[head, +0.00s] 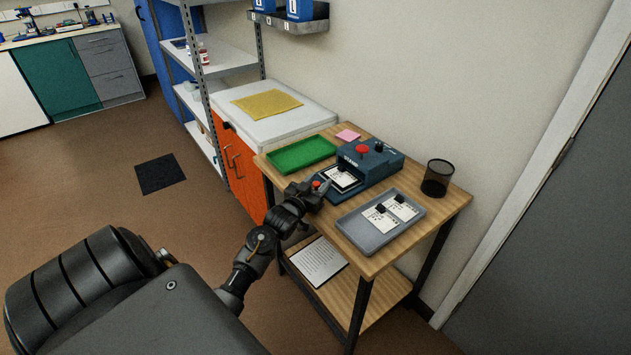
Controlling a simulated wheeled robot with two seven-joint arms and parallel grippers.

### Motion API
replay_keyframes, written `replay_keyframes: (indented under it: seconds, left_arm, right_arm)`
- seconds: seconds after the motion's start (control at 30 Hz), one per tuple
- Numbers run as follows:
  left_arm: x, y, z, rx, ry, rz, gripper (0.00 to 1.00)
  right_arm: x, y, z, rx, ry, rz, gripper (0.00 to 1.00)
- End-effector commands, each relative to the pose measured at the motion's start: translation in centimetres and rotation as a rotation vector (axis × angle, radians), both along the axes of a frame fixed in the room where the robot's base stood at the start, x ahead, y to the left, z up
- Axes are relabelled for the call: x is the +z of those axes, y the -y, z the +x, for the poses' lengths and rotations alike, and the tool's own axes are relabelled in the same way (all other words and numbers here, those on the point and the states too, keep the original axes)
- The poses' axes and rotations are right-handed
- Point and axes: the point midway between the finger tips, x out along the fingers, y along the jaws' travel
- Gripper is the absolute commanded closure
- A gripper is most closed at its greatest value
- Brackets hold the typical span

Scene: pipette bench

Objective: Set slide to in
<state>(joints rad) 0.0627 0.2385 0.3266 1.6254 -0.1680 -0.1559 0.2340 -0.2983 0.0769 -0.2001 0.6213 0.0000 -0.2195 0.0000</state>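A dark blue device (377,163) stands on the wooden table, with a red button and a black knob on top. Its slide (341,178) sticks out at the front left and bears a white card with a dark border. My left gripper (322,191) is at the front left end of the slide, beside a small red spot. The fingers are small and dark there, so I cannot tell whether they touch the slide or are open. My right gripper is not in view.
The wooden table (443,205) also bears a green tray (301,154), a pink note (348,135), a black mesh cup (437,178) and a grey tray (376,240) with cards and black clips. A lower shelf holds a printed sheet (319,262). An orange cabinet (243,170) stands behind left.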

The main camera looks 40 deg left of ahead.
Motion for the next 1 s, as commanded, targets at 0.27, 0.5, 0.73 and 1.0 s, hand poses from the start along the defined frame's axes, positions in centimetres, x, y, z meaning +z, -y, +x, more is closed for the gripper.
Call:
replay_keyframes:
  seconds: [0.27,0.5,0.73,1.0]
  left_arm:
    - [-0.1,0.0,-0.3,0.0,-0.001,0.0,0.57]
    - [-0.2,0.7,-4.1,0.0,-0.002,0.001,0.57]
    - [-0.1,1.6,-8.2,0.0,-0.001,0.001,0.57]
    - [0.0,2.0,-10.3,0.0,0.0,0.0,0.57]
  right_arm:
    - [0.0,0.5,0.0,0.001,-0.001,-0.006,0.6]
    - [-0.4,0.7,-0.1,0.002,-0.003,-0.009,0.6]
    - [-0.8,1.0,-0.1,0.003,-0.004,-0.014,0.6]
    - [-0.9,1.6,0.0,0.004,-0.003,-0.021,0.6]
